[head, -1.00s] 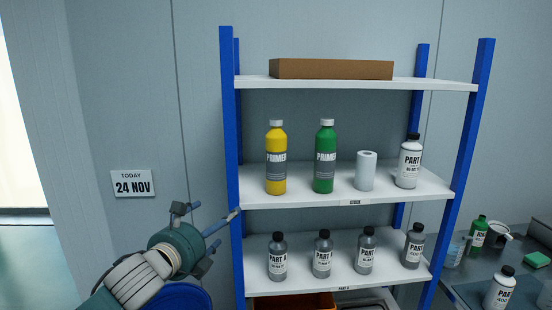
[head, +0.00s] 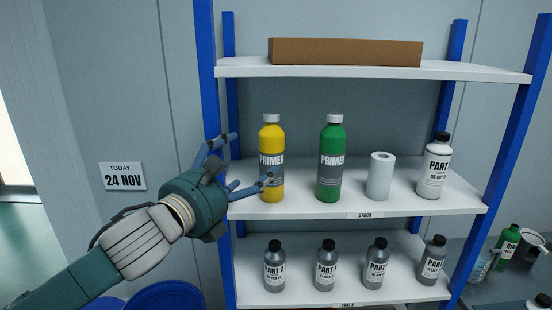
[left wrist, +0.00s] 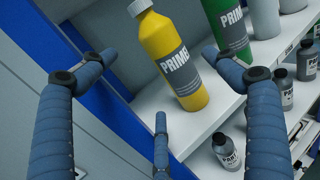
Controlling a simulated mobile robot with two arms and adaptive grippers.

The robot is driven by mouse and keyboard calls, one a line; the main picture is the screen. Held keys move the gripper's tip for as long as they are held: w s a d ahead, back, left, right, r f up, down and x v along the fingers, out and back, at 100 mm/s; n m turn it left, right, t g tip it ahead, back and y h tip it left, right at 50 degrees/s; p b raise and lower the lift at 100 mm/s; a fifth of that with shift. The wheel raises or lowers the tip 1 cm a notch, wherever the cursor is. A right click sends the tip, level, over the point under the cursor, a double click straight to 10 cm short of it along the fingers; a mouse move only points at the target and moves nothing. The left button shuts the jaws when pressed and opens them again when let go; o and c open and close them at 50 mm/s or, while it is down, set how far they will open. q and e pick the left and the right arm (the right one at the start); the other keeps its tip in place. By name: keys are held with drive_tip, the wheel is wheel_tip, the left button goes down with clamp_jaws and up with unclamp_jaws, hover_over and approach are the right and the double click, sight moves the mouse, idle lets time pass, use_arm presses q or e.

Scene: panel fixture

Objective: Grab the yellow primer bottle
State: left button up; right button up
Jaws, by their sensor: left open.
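The yellow primer bottle (head: 271,158) stands upright on the middle shelf, at its left end. It has a white cap and a grey label. In the left wrist view the yellow bottle (left wrist: 172,58) shows ahead, between my spread fingers. My left gripper (head: 250,160) is open and empty, just left of and in front of the bottle. One finger overlaps the bottle's lower left edge in the head view; I cannot tell whether it touches. The left gripper's fingers (left wrist: 160,100) fill the near part of the left wrist view. My right gripper is not in view.
A green primer bottle (head: 330,160) stands right of the yellow one, then a white roll (head: 380,177) and a white bottle (head: 434,168). A blue shelf post (head: 207,90) rises close to my left gripper. Several grey bottles stand on the lower shelf (head: 345,294).

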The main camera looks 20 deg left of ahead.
sight(261, 153)
use_arm(q)
drive_tip(key=w, duration=0.1)
drive_tip(key=w+d+p, duration=0.1)
drive_tip(key=w, duration=0.1)
drive_tip(key=shift+w+r, duration=0.2)
drive_tip(key=shift+w, duration=0.05)
drive_tip(key=shift+w+f, duration=0.1)
drive_tip(key=shift+w, duration=0.25)
drive_tip(key=w+p, duration=0.1)
drive_tip(key=w, duration=0.1)
drive_tip(key=w+d+p, duration=0.1)
drive_tip(key=w, duration=0.1)
drive_tip(key=shift+w+d+p, duration=0.1)
drive_tip(key=shift+w+p, duration=0.25)
drive_tip(key=shift+w, duration=0.3)
drive_tip(key=shift+s, duration=0.1)
drive_tip(key=c, duration=1.5)
drive_tip(key=shift+c, duration=0.3)
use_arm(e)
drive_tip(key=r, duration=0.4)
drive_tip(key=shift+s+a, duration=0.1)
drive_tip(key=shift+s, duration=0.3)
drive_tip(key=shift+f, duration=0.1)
